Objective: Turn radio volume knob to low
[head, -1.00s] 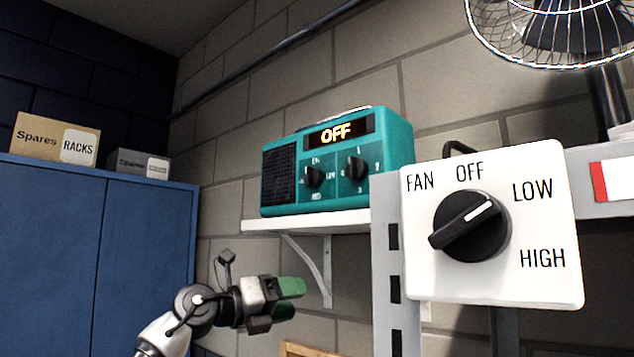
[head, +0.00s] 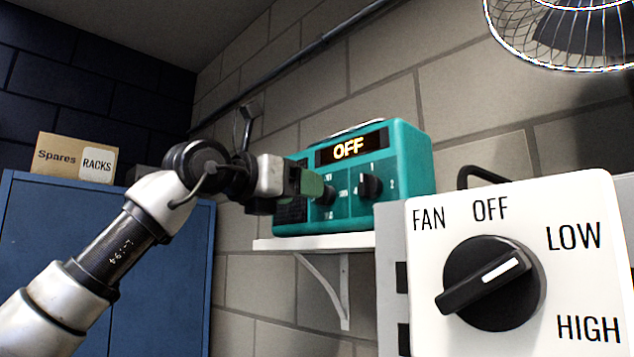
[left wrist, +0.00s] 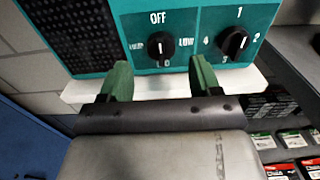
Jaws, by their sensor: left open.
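The teal radio (head: 408,170) stands on a white wall shelf, and its display reads OFF. Its left knob (head: 327,195) is partly hidden behind my gripper in the head view. In the left wrist view that black knob (left wrist: 160,49) has OFF above it and LOW to its right; its pointer appears to face up toward OFF. The right knob (head: 369,186) has numbers around it. My left gripper (head: 311,184) is open in front of the radio. In the left wrist view its green fingertips (left wrist: 160,70) lie either side of the left knob, slightly below it, with no clear contact.
The white shelf (head: 315,243) is under the radio. A large white fan control (head: 425,270) with a black dial stands at the right front, with a wire fan (head: 560,30) above. A blue cabinet (head: 110,240) with boxes is at left.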

